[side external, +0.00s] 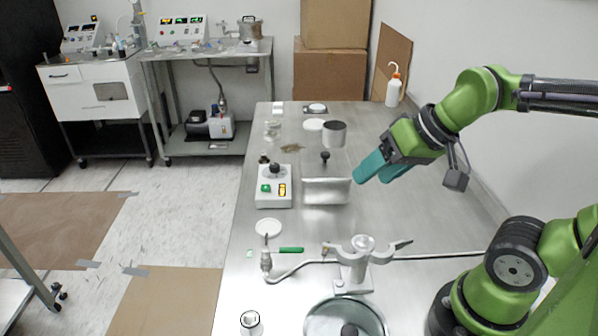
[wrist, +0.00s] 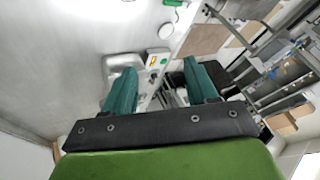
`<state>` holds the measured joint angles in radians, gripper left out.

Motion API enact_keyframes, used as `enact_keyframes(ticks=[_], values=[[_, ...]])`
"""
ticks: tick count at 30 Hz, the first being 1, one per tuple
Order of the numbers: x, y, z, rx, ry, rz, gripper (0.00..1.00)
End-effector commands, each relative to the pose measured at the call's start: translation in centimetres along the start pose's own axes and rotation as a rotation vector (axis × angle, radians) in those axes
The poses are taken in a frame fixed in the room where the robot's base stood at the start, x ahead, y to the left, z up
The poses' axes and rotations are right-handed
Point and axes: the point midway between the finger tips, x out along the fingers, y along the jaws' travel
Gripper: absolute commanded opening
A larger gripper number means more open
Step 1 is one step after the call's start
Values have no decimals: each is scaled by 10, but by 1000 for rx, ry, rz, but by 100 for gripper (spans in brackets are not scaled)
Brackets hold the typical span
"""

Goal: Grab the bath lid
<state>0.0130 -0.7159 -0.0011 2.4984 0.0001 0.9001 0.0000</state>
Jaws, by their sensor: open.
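A shiny metal bath (side external: 327,191) stands mid-table in the side view. A black knob (side external: 325,157) shows just above and behind it, seemingly the lid's handle; the lid's edge blends into the bright metal, so I cannot make out its outline. My gripper (side external: 377,172), with teal fingers, is open and empty in the air to the right of the bath, tilted down to the left, apart from the knob. In the wrist view the gripper (wrist: 160,76) spans an open gap, and the bath (wrist: 120,63) shows partly behind the left finger.
A white control box (side external: 274,190) stands left of the bath. A grey cup (side external: 335,133) and a white dish (side external: 314,124) lie behind. A metal clamp stand (side external: 356,262), a green pen (side external: 291,250) and a glass bowl (side external: 318,320) are in front. The table right of the bath is clear.

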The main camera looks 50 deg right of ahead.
Motion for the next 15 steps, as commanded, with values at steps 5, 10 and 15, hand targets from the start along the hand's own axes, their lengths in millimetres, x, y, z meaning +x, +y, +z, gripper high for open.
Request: enact_keyframes(ticks=[5,10,15], values=[[18,9,-41,54,-67,67,58],[38,26,-108,25,-152,147,58],[63,55,-174,-56,-251,219,58]])
